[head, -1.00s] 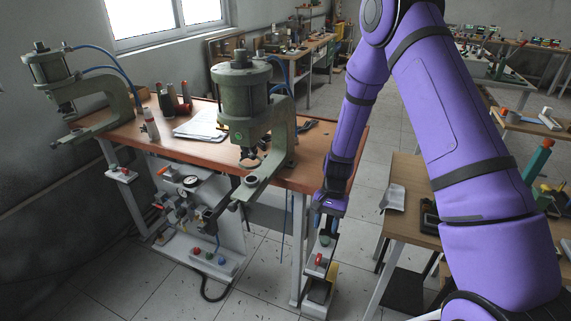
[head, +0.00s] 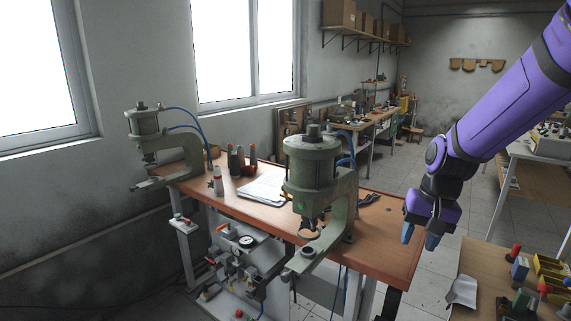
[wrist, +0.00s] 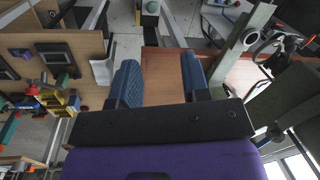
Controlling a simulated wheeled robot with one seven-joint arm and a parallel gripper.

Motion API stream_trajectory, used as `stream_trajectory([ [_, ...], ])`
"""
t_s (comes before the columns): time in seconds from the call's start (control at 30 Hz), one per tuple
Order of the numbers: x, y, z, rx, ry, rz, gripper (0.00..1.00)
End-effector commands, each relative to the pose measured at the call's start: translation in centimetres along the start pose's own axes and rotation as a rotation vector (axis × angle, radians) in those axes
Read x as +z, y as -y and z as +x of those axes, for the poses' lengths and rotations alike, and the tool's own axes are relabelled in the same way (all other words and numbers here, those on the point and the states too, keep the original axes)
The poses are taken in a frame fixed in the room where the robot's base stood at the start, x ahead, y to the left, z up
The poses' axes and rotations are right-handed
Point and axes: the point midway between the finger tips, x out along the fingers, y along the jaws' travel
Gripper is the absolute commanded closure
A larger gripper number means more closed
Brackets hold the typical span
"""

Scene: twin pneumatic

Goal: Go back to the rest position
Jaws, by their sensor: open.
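The far press (head: 145,125) stands at the bench's left end.
A clipboard with paper (head: 262,187) and several bottles lie between the presses. A side table (head: 480,265) with coloured parts stands at lower right. Open floor (head: 435,270) lies between bench and table.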

Motion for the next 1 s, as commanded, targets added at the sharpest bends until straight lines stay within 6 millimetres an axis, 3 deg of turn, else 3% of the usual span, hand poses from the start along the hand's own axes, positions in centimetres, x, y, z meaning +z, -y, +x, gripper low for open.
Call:
stream_trajectory([
  [0.03, 0.8, -0.1, -1.6, -0.002, -0.029, -0.020, 0.57],
  [0.2, 3.6, -0.8, -5.6, 0.001, -0.104, -0.085, 0.57],
  [0.5, 9.3, -2.5, -11.3, 0.019, -0.241, -0.192, 0.57],
  [0.8, 15.2, -4.7, -14.9, 0.051, -0.376, -0.283, 0.57],
  [1.0, 17.7, -5.8, -15.8, 0.070, -0.432, -0.319, 0.57],
])
